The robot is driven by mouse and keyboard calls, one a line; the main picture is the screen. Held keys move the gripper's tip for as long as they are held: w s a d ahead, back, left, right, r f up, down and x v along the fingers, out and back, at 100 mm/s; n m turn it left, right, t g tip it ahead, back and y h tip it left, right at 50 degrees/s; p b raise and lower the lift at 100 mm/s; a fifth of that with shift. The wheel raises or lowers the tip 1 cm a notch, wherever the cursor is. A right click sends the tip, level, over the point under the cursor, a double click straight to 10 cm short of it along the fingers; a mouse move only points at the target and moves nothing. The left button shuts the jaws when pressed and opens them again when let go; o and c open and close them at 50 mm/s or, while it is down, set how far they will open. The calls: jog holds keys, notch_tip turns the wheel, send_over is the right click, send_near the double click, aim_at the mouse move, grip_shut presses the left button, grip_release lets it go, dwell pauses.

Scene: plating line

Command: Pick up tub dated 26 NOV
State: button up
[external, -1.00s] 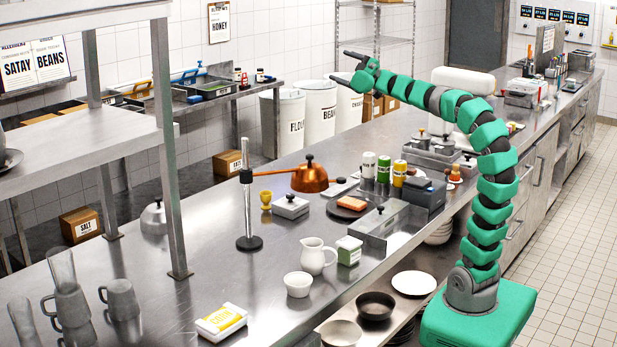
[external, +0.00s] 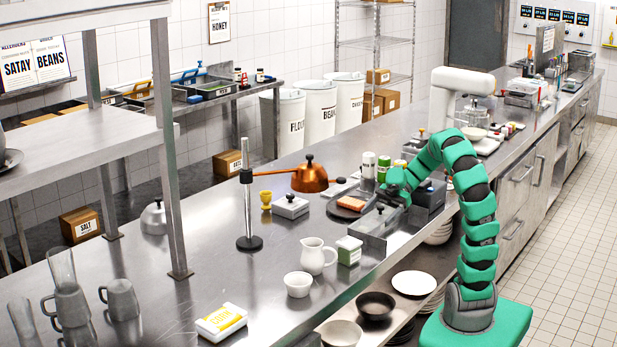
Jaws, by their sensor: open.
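No date can be read on any tub, so I cannot tell which one is dated 26 NOV. A white tub with a green label (external: 349,252) stands near the front edge of the steel counter. A white tub with a yellow label (external: 221,322) lies farther toward the near end.
A white jug (external: 317,256) and a white bowl (external: 298,285) stand left of the green-labelled tub. The counter's near middle is clear.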

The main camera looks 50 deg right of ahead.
jog(key=b, duration=0.2)
send_near(354, 242)
jog(key=a+f, duration=0.1)
jog(key=w+a+f, duration=0.1)
jog(key=f, duration=0.1)
jog(key=shift+w, duration=0.15)
jog(key=shift+b+x, duration=1.55)
jog(key=shift+x, duration=1.35)
jog(key=shift+w, duration=0.2)
jog(key=shift+c, duration=0.3)
jog(key=c, duration=1.1)
